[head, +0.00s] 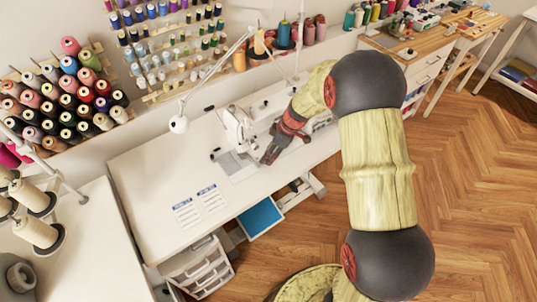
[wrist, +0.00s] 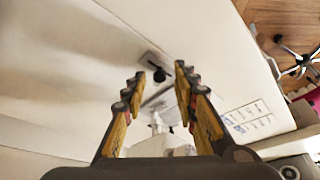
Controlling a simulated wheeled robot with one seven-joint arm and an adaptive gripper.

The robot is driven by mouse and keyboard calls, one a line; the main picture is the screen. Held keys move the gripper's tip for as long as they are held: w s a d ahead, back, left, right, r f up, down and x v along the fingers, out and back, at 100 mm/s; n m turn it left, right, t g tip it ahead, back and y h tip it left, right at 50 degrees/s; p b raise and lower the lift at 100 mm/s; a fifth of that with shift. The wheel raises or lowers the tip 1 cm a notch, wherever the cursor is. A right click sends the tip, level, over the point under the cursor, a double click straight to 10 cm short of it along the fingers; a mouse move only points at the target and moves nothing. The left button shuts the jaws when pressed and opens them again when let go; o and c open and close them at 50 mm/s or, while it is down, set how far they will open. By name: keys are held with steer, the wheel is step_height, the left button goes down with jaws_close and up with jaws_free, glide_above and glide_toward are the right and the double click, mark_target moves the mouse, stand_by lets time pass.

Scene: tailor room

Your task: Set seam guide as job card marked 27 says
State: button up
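My gripper (wrist: 160,72) is open, with its two fingers apart and nothing clearly held between them. In the head view my gripper (head: 267,157) is low over the white table, close to the right of the white sewing machine (head: 238,132). A small dark knob on a grey plate (wrist: 153,67) shows between and beyond the fingertips; it may be the seam guide, but I cannot tell. Two job cards, a left one (head: 187,213) and a right one (head: 212,198), lie flat on the table left of the machine. They also show in the wrist view (wrist: 247,119). Their numbers are too small to read.
Racks of thread spools (head: 75,95) line the wall. A drawer unit (head: 200,268) and a blue bin (head: 260,217) are below.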

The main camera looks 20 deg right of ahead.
steer(key=v, duration=1.2)
stand_by(0.6)
steer(key=s+r+m+g+h, duration=0.1)
steer(key=s+r+m, duration=0.1)
steer(key=s+m, duration=0.85)
steer(key=s+a+r+m+t+h, duration=0.1)
steer(key=s+a+r+t, duration=0.1)
steer(key=s+r, duration=0.6)
steer(key=s+a+r+m+t+h, duration=0.1)
steer(key=s+a+r+t+h, duration=0.1)
steer(key=s+r, duration=0.6)
steer(key=s+a, duration=0.1)
steer(key=s, duration=0.1)
steer(key=shift+s+a+t, duration=0.25)
steer(key=shift+s+t, duration=0.05)
steer(key=shift+s, duration=0.1)
